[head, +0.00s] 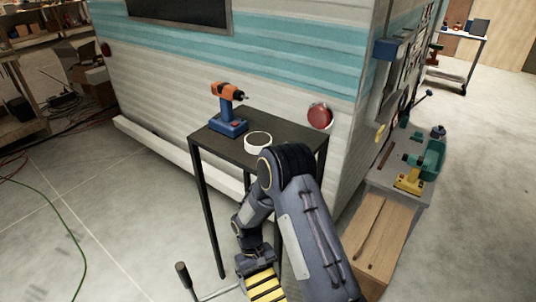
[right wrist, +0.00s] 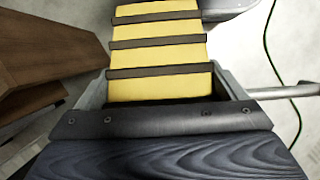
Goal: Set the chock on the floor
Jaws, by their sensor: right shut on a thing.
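The chock (head: 264,287) is yellow with black stripes. It shows at the bottom edge of the head view, partly cut off, below the wrist of my right arm. My right gripper (right wrist: 165,88) is shut on the chock, which also fills the upper middle of the right wrist view (right wrist: 158,58). The pale concrete floor (head: 110,240) shows to the left of the small black table. Whether the chock touches the floor cannot be told. My left gripper is not in view.
The black table (head: 275,158) holds an orange and blue drill (head: 228,108) and a white tape roll (head: 258,141). A metal crank handle (head: 205,295) shows beside the chock. A wooden bench (head: 372,235) stands right. The camper wall (head: 270,72) is behind.

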